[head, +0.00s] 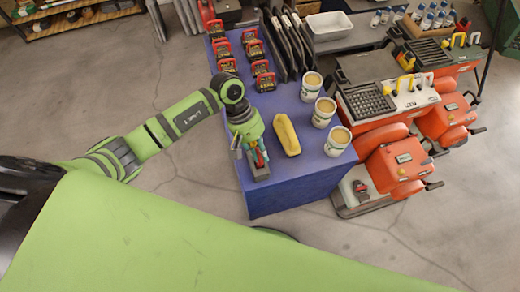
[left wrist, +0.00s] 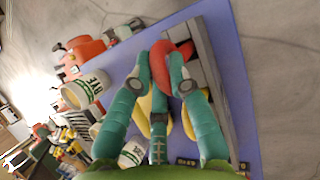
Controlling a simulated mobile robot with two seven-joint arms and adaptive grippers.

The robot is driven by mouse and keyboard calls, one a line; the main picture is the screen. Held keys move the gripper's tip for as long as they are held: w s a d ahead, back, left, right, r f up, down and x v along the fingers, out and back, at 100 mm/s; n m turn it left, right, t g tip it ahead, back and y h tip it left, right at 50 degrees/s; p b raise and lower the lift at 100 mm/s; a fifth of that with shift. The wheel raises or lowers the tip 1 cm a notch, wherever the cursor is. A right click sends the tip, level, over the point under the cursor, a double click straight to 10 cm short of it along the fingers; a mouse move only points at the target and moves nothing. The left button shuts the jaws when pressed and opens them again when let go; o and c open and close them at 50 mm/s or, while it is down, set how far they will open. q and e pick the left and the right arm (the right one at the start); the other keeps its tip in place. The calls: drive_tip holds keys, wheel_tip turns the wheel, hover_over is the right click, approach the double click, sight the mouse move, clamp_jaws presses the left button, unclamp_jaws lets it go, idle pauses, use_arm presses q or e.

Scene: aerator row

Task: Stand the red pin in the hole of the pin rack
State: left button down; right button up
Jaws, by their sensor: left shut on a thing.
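The red pin (head: 259,157) is held in my left gripper (head: 253,151) near the front left corner of the blue table. In the left wrist view the red pin (left wrist: 159,66) shows between the teal fingertips of the same gripper (left wrist: 168,68), which are shut on it. The grey pin rack (head: 260,174) lies on the table directly by the pin; it also shows in the left wrist view (left wrist: 208,75), right beside the fingers. The fingers hide part of the rack, its hole cannot be made out, and I cannot tell whether pin and rack touch. My right gripper is not in view.
A yellow object (head: 287,135) lies on the blue table (head: 295,174) just right of the gripper. Several white tubs (head: 323,113) stand along the right edge. Several red-and-black items (head: 264,77) and dark upright panels stand farther back. Orange machines (head: 395,163) stand right of the table.

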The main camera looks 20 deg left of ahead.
use_arm(q)
drive_tip(key=shift+f, duration=0.2)
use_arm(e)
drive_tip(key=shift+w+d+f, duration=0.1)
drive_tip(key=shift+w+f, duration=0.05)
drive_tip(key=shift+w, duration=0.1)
use_arm(q)
drive_tip(key=c, duration=1.1)
unclamp_jaws()
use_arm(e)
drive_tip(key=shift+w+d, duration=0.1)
